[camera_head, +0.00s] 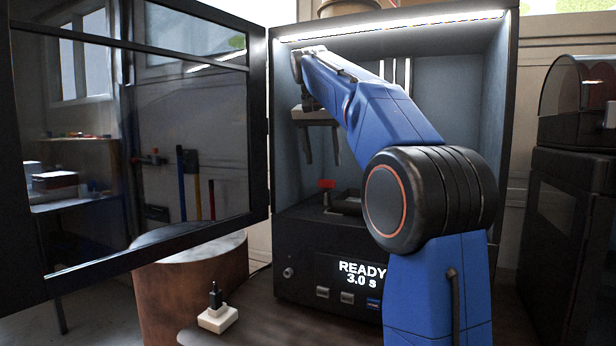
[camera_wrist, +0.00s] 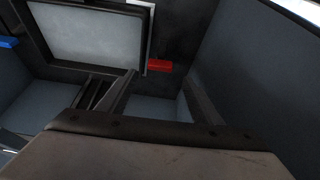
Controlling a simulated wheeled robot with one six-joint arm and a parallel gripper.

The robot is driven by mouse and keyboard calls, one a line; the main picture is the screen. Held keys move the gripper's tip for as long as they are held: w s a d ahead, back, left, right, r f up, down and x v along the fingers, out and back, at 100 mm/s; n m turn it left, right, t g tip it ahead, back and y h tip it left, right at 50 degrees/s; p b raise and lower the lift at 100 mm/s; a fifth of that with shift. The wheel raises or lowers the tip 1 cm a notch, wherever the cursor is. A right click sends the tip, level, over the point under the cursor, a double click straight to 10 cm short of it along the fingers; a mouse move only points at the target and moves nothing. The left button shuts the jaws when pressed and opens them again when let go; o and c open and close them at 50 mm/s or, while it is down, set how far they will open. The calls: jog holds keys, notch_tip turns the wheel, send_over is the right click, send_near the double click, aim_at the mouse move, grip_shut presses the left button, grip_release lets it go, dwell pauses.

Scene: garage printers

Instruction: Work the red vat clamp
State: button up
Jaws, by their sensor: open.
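The red vat clamp (camera_head: 326,184) is a small red block on top of the black printer, inside the open cabinet. It also shows in the wrist view as a red bar (camera_wrist: 160,65), beside the edge of a pale framed panel (camera_wrist: 97,38). My gripper (camera_head: 322,161) is open and empty, with its fingers pointing down. In the head view its fingertips appear a little above the clamp. In the wrist view the clamp lies just beyond the gap between the fingers. I see no contact. My arm hides part of the printer top.
The dark glass door (camera_head: 190,150) stands open at the left. The cabinet walls (camera_head: 490,100) close in on the sides. The printer's display (camera_head: 362,273) reads "READY 3.0 s", above several buttons. A small pale block with a black plug (camera_head: 217,318) sits on the table.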

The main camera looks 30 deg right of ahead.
aim_at(326, 189)
jog(key=shift+x, duration=3.65)
jog(key=c, duration=1.1)
